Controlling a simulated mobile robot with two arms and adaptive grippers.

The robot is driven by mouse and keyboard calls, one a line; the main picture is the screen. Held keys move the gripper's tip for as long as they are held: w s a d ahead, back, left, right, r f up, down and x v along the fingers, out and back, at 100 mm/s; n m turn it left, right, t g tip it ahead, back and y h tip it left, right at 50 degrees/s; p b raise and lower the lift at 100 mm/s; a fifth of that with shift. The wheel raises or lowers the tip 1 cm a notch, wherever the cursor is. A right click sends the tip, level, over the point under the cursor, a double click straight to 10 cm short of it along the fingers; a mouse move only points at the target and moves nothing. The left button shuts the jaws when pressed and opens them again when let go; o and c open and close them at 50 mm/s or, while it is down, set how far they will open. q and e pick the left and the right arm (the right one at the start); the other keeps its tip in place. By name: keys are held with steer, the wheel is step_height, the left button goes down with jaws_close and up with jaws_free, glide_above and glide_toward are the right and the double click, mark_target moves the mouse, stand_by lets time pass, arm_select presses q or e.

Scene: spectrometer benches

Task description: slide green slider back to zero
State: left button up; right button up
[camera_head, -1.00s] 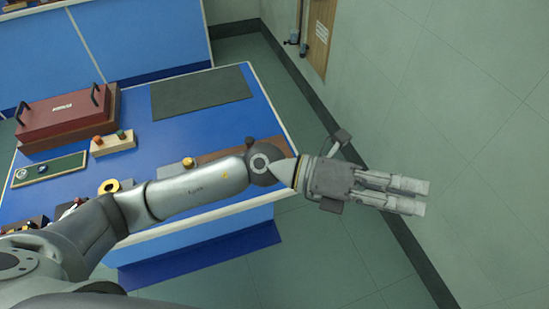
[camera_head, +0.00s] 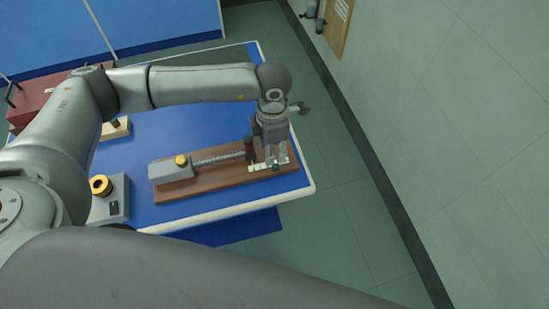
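The green slider (camera_head: 276,168) is a small green piece at the right part of a brown wooden board (camera_head: 222,186), beside a white scale strip (camera_head: 257,168). My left gripper (camera_head: 276,160) points down at the right end of the board, its fingertips just behind the slider in the picture. Whether they touch it is not clear. The fingers are small and close together, so I cannot tell whether they are open or shut. My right gripper is out of view.
The board also carries a grey block with a yellow knob (camera_head: 181,161), a ribbed rod (camera_head: 219,156) and a dark red-topped post (camera_head: 249,146). A box with a yellow ring (camera_head: 101,186) stands to its left. The blue table (camera_head: 180,125) ends just right of the board.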

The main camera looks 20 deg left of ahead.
mark_target(273, 166)
arm_select(q)
step_height(273, 166, down, 5)
steer(key=shift+f+p, duration=0.1)
steer(key=shift+p, duration=0.5)
steer(key=shift+f, duration=1.65)
steer(key=shift+w, duration=0.1)
steer(key=shift+c, duration=0.9)
steer(key=c, duration=0.5)
jaws_close()
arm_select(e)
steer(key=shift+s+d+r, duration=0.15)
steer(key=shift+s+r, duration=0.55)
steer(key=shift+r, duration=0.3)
